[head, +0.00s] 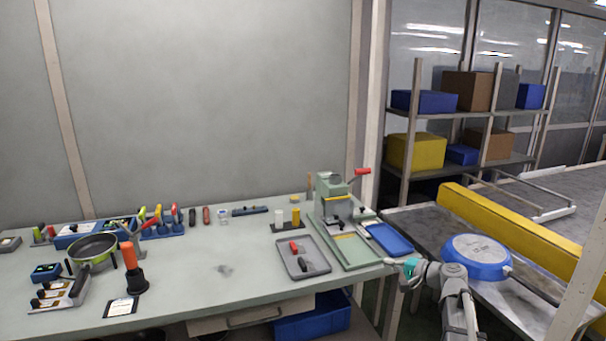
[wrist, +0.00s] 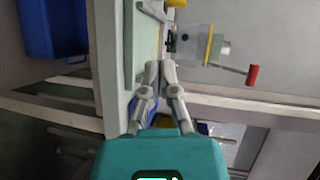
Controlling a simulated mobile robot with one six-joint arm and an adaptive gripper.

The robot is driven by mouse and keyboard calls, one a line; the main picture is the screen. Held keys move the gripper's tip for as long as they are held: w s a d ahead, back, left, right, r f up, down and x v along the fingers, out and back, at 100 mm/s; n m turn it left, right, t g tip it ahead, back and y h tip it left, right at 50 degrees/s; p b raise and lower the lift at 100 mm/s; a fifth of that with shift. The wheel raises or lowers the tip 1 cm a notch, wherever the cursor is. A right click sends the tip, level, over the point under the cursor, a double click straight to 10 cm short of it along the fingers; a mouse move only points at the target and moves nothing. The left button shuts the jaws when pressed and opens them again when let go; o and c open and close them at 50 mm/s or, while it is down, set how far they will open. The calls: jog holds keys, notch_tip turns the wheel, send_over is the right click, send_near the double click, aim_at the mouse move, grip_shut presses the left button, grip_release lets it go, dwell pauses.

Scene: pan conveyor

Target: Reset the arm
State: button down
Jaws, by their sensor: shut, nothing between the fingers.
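My gripper (head: 388,262) is at the right end of the workbench (head: 200,290), close to its front right corner in the head view. Its fingertips also show in the wrist view (wrist: 160,68), brought together with nothing between them. They point at the bench edge and the green hand press (head: 333,205). The press has a red-handled lever, which also shows in the wrist view (wrist: 252,76). My arm rises from the lower right of the head view. I cannot tell the exact gap between fingertips and bench.
A blue round pan (head: 476,256) lies face down on the conveyor at right, close behind my arm. A grey tray (head: 318,268), a blue tray (head: 391,239) and a green pan (head: 94,249) are on the bench. A blue bin (head: 312,318) is underneath. The bench's front middle is clear.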

jog(key=s+a+f+n+g+h, duration=0.3)
jog(key=s+a+f+g, duration=0.15)
jog(key=s+f, duration=0.3)
jog(key=s+a+f+n+g+h, duration=0.4)
jog(key=s+a+f, duration=0.2)
jog(key=s, duration=0.3)
jog(key=s+d+f+n+g+h, duration=0.1)
jog(key=s+d+n+g+h, duration=0.1)
jog(key=s+h, duration=0.35)
notch_tip(320, 180, up, 16)
jog(key=s+y+p, duration=0.1)
jog(key=p, duration=1.5)
jog(key=shift+s+a, duration=0.15)
jog(key=shift+s, duration=0.05)
